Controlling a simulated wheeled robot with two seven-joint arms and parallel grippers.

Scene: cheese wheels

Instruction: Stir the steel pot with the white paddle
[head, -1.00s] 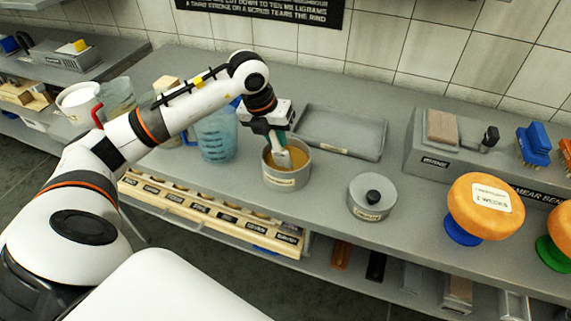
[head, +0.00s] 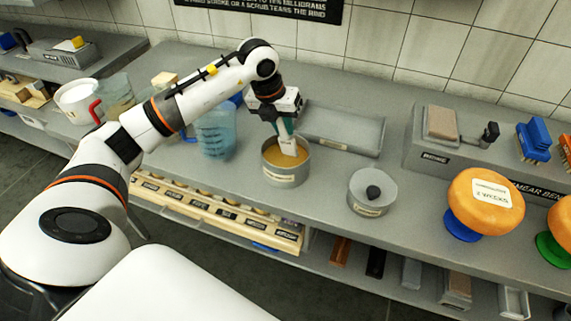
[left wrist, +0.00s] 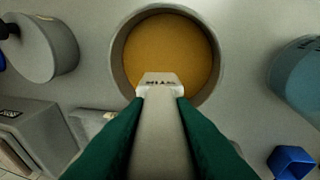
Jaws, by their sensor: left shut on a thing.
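The steel pot (head: 286,172) stands on the grey bench and holds an orange-brown liquid. It also shows from above in the left wrist view (left wrist: 118,60). My left gripper (head: 283,130) is above the pot, shut on the white paddle (head: 288,146). The paddle points down into the pot, and its lower end meets the liquid in the head view; how deep it sits is hard to tell. In the left wrist view the paddle (left wrist: 160,120) lies between the green fingers. My right gripper is not in view.
A blue measuring jug (head: 215,135) stands to the left, and an empty grey tray (head: 345,128) lies behind. Orange cheese wheels on stands (head: 482,200) are at the right. A labelled wooden rack (head: 215,212) runs along the front.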

